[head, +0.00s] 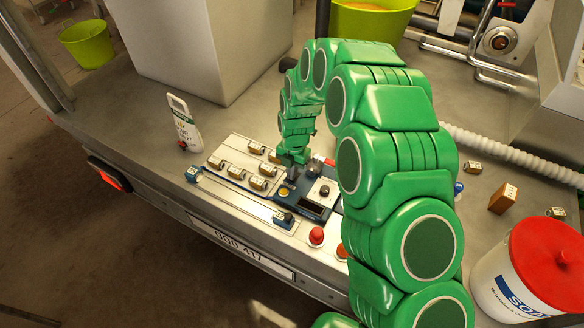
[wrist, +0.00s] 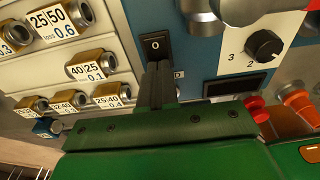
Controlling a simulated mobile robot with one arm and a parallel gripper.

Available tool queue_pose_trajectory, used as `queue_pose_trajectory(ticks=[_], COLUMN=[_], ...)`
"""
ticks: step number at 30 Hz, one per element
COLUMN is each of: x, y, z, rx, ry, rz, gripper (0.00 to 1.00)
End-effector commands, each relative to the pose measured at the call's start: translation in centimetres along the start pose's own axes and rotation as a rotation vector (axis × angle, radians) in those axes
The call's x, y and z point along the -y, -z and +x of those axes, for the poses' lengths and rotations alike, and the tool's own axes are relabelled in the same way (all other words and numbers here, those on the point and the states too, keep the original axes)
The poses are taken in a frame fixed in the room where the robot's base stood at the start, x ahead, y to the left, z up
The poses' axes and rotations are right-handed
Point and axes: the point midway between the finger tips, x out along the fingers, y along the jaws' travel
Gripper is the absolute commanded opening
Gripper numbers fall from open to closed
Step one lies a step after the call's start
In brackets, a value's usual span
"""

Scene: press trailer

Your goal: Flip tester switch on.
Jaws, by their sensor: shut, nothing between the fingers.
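The tester (head: 302,200) is a blue box with a white dial plate, lying on the trailer bed in the head view; its blue face (wrist: 196,62) fills the middle of the wrist view. The tester switch (wrist: 155,44) is a black rocker with a white "O" on its upper part. My gripper (wrist: 158,72) is shut and empty. Its fingertips overlap the lower part of the switch in the wrist view; I cannot tell whether they touch it. In the head view my gripper (head: 293,162) is over the tester, and my arm hides the switch.
A black dial knob (wrist: 263,45) sits right of the switch. A board of labelled brass fittings (head: 240,165) lies to the left. Red (head: 316,236) and orange caps stand at the front.

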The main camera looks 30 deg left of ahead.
Motion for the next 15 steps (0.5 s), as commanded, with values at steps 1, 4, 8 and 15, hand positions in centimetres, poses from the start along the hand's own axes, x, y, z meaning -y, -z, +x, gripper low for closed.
queue_pose_trajectory(ticks=[1, 4, 8, 15], x=[0.00, 0.00, 0.00, 0.02], y=[0.00, 0.01, 0.05, 0.16], z=[0.01, 0.00, 0.10, 0.53], rx=[0.000, 0.000, 0.000, -0.001], ry=[0.000, 0.000, 0.000, 0.001], rz=[0.000, 0.000, 0.000, 0.000], gripper=[0.00, 0.00, 0.00, 0.00])
